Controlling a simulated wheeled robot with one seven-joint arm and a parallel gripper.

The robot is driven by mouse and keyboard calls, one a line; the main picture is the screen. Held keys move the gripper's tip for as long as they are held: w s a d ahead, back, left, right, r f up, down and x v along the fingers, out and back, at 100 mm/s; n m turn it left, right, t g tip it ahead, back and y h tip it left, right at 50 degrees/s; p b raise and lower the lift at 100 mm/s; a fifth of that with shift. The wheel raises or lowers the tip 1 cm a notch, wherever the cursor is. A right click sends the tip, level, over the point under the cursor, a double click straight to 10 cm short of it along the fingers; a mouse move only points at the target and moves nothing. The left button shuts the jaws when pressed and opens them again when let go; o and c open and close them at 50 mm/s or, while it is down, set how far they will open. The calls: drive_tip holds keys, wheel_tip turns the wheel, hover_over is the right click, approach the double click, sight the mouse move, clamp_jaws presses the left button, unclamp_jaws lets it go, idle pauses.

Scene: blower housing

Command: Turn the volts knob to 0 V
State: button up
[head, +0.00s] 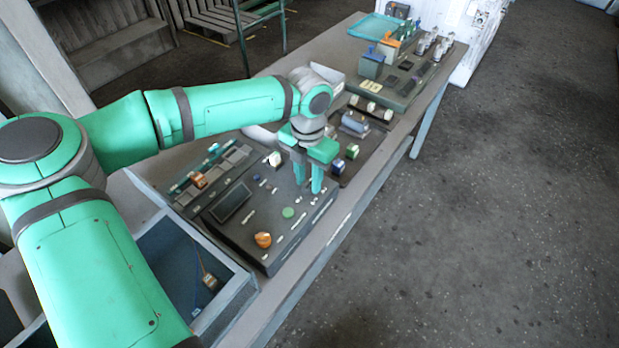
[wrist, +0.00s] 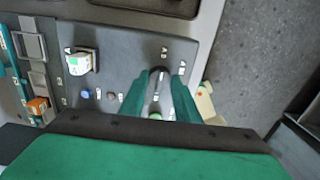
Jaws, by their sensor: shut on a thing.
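My gripper (head: 309,187) points down at the right part of a dark control panel (head: 258,228). In the wrist view its two green fingers (wrist: 159,82) stand on either side of a small dark knob (wrist: 157,74), shut on it. I take this to be the volts knob; the labels around it are too small to read. Small white marks sit around it. The fingers hide most of the knob in the head view, and its pointer direction cannot be told.
A white knob (head: 274,158) and an orange knob (head: 263,240) stand on the panel, with a dark display (head: 231,203) and a green button (head: 288,212). Other fixtures line the bench behind. Floor at right is clear.

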sight(308, 183)
drive_tip(key=shift+s+a+f, duration=0.1)
drive_tip(key=shift+s, duration=0.05)
drive_tip(key=o, duration=1)
drive_tip(key=shift+o, duration=0.2)
drive_tip(key=shift+r, duration=0.55)
wheel_tip(308, 183, up, 10)
drive_tip(key=shift+f, duration=0.15)
